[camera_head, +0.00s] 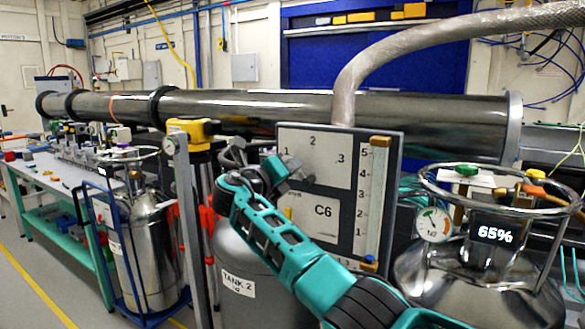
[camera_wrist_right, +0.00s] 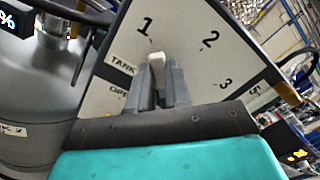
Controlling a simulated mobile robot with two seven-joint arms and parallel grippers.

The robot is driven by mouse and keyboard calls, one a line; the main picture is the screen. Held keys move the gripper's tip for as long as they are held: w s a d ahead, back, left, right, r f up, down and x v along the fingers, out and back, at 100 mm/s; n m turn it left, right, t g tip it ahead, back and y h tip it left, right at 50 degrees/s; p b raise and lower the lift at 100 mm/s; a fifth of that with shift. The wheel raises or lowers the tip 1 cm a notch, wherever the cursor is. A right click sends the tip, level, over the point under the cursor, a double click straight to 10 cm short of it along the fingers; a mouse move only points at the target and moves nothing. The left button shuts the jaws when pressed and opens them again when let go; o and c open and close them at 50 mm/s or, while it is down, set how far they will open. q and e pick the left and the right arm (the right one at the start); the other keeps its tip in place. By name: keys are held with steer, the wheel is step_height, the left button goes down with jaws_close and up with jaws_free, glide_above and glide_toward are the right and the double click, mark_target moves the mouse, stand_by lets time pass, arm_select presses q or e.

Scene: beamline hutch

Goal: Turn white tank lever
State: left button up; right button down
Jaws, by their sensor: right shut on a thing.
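The white tank lever (camera_wrist_right: 156,60) shows as a small pale tip between the finger pads of my right gripper (camera_wrist_right: 161,80) in the right wrist view. The gripper is shut on it, and the fingers hide most of the lever. It sits on a panel (camera_head: 313,152) marked 1, 2 and 3, with "TANK" lettering partly hidden. In the wrist view the tip lies just below the 1. In the head view my right gripper (camera_head: 283,172) is at the panel's left part and the lever cannot be made out. My left gripper is not in view.
A vertical numbered scale (camera_head: 374,200) stands on the panel's right side. The grey Tank 2 (camera_head: 238,262) stands behind my right arm. A steel vessel (camera_head: 478,280) with a gauge and 65% display is at right. A blue-framed tank cart (camera_head: 147,245) stands left.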

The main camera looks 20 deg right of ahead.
steer(key=shift+f+n, duration=0.25)
steer(key=shift+n, duration=0.15)
steer(key=shift+w+a, duration=0.1)
steer(key=c, duration=1.1)
jaws_free()
steer(key=shift+o, duration=0.2)
steer(key=shift+a, duration=0.1)
steer(key=v, duration=1.3)
